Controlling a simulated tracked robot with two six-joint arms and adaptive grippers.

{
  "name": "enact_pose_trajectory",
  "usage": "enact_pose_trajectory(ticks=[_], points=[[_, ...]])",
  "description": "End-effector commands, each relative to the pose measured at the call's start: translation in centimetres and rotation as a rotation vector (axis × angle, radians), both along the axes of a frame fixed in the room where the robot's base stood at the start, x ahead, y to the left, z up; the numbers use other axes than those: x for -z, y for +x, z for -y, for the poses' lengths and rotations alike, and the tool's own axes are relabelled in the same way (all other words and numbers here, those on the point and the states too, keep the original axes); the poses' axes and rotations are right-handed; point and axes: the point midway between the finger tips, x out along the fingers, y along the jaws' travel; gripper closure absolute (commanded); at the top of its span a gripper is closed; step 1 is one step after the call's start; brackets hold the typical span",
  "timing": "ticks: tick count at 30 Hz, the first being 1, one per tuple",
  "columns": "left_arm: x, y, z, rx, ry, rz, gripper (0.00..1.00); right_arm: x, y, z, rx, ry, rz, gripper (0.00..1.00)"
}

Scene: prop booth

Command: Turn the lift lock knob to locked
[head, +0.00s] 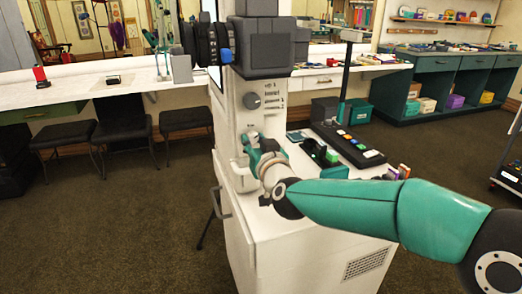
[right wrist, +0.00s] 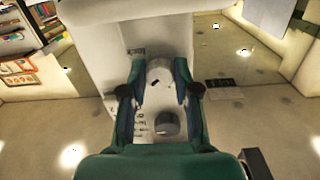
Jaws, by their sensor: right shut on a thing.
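My right gripper (head: 250,141) reaches the front of the white column (head: 231,105) and is shut on a pale round knob low on it. In the right wrist view the fingers (right wrist: 160,80) stand on both sides of this pale knob (right wrist: 159,70), which carries a small dark mark. A separate grey knob (head: 252,101) sits higher on the column, beside printed lines too small to read; it also shows in the right wrist view (right wrist: 167,123). I cannot read which setting the held knob points to. My left gripper is not in view.
A black panel with coloured buttons (head: 348,143) lies on the white cabinet top right of the column. A large camera (head: 262,48) sits above the column. A metal handle (head: 221,203) sticks out from the cabinet's left side. Stools (head: 122,133) stand at the left.

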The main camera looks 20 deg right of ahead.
Motion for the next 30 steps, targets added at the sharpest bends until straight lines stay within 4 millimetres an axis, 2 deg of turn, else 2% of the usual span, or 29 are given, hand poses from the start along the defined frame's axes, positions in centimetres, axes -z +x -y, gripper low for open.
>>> enact_pose_trajectory(ticks=[3, 18, 30], points=[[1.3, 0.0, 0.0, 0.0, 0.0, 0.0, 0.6, 0.1, 0.0, 0.0, 0.0, 0.113, 0.001, 1.0], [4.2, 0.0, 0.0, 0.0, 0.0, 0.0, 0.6, 0.1, 0.0, 0.2, 0.002, 0.548, -0.016, 1.0], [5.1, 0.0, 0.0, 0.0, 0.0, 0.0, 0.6, 0.0, 0.0, 0.5, 0.007, 0.711, -0.023, 1.0]])
